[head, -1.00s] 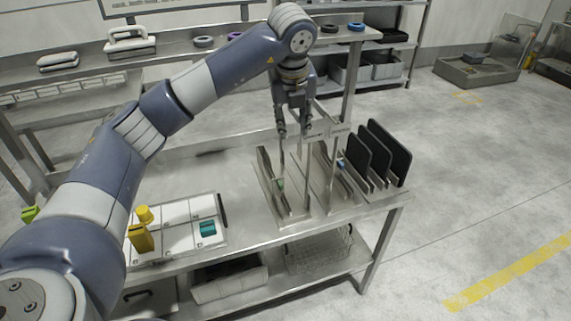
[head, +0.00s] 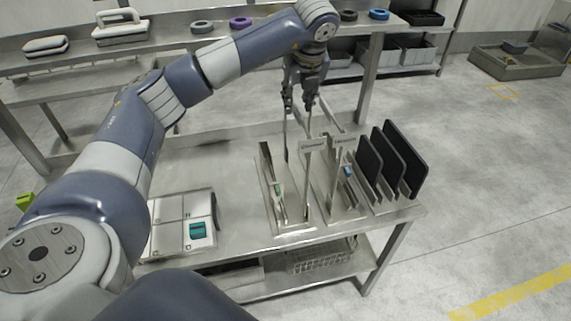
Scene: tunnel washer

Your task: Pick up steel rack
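The steel rack (head: 297,224) stands on the steel table a little right of the middle, with upright plates, slots and tall thin posts carrying small label plates. Thin tools, one with a pale green part, stand in its slots. My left gripper (head: 299,110) points down above the back of the rack, at the height of the post tops. Its two fingers are apart with a gap between them, and I see nothing held. I cannot tell whether a fingertip touches a post. My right gripper is out of view.
Black panels (head: 391,163) stand at the table's right end, close to the rack. A pale compartment tray (head: 170,222) with a teal block (head: 197,230) lies to the left. A wire basket (head: 318,258) is on the lower shelf. The tabletop between tray and rack is clear.

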